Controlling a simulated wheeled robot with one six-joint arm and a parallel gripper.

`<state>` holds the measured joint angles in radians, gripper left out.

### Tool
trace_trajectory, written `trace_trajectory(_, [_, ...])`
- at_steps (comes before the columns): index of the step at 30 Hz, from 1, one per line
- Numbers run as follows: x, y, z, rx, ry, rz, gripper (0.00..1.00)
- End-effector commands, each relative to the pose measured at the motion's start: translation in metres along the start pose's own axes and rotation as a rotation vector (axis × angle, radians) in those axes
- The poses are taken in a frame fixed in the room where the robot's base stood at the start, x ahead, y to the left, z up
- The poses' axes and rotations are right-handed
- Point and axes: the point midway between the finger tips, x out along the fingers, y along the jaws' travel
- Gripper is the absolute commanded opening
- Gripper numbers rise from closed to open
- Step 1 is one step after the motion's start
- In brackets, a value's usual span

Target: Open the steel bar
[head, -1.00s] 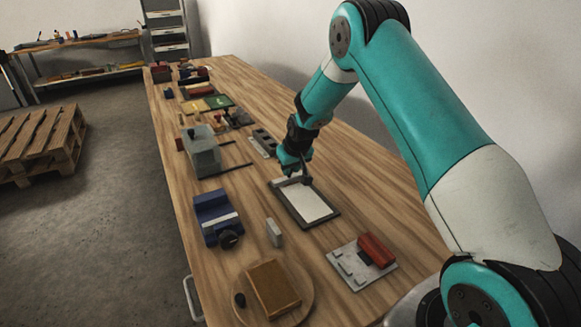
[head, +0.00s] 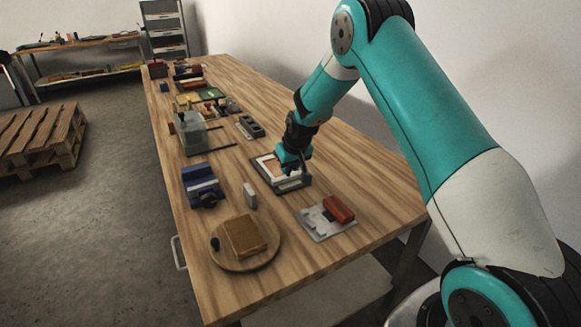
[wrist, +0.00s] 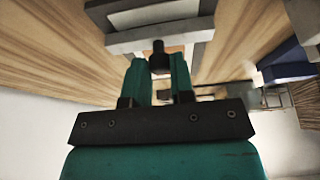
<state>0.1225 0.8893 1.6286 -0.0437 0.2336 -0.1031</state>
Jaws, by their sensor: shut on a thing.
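A flat tray-like box (head: 304,183) with a grey rim lies on the wooden table, under my gripper (head: 303,169). My gripper's teal fingers (wrist: 158,75) are shut on a dark knob (wrist: 158,52) at the grey steel bar (wrist: 128,43). The bar runs across the box in the wrist view, with a pale panel (wrist: 155,14) beyond it. In the head view, an orange-brown inside (head: 270,165) shows at the box's far left part. My gripper hides part of the bar and the box's right side.
A grey plate with a red block (head: 338,208) lies nearer, and a round board with a brown block (head: 243,236) is at the near left. A small grey block (head: 250,196) and a blue device (head: 201,184) stand left of the box. A dark grey holder (head: 250,126) lies farther back.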

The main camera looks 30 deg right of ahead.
Motion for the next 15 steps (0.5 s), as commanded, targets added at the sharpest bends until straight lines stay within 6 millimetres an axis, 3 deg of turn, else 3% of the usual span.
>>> trace_trajectory(8, [-0.0012, 0.0033, 0.0008, 0.003, 0.0, -0.006, 0.0])
trace_trajectory(9, [-0.0013, 0.0036, 0.0009, 0.003, 0.0, -0.006, 0.32])
trace_trajectory(11, [-0.0013, 0.0043, 0.001, 0.004, 0.0, -0.005, 0.46])
trace_trajectory(15, [-0.0012, 0.0056, 0.0012, 0.005, 0.0, -0.003, 0.48])
